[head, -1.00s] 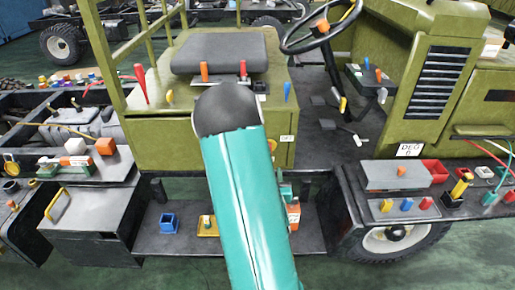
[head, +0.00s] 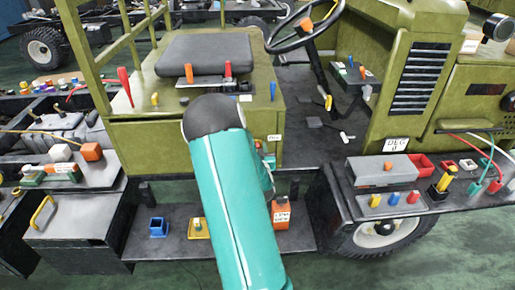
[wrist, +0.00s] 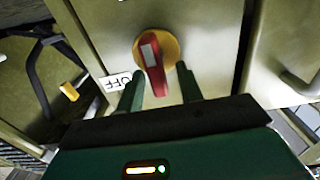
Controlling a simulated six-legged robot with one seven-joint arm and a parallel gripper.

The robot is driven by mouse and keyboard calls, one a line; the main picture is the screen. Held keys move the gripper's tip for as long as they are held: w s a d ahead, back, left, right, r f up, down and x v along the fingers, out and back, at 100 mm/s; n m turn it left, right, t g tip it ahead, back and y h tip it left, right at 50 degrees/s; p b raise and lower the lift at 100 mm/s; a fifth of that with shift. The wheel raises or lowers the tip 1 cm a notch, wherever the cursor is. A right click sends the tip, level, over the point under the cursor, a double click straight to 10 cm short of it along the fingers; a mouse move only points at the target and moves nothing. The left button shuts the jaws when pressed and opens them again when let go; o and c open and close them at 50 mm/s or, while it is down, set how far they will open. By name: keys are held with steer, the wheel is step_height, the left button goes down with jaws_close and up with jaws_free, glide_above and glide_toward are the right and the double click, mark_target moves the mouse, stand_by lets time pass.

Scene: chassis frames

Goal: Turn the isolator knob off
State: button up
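The isolator knob (wrist: 152,62) shows in the wrist view as a red handle with a pale grey patch, mounted on a round yellow plate (wrist: 172,45). Its handle points down in the picture, tilted slightly right. A white label reading OFF (wrist: 115,82) is to its lower left, seen upside down. My gripper (wrist: 159,90) is open, with one green finger on each side of the handle's lower end. I cannot tell whether either finger touches it. In the head view my teal arm hides most of the gripper, and I cannot make out the knob.
The olive vehicle has a grey seat (head: 205,54), a steering wheel (head: 305,27) and upright levers. A lower shelf holds a blue box (head: 158,227) and an orange box (head: 282,213). A dark handle (wrist: 300,85) stands out on the panel at right in the wrist view.

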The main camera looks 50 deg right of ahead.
jaws_close()
steer(key=shift+n, duration=0.4)
steer(key=shift+w+a+f+n, duration=0.2)
steer(key=shift+f+n, duration=0.15)
steer(key=shift+n, duration=2.5)
steer(key=shift+w+a+f+n, duration=0.2)
steer(key=shift+w+f+n, duration=0.1)
steer(key=shift+n, duration=2.5)
steer(key=shift+w+a+f+n, duration=0.2)
steer(key=shift+f+n, duration=0.15)
steer(key=shift+n, duration=2.5)
steer(key=shift+s, duration=0.1)
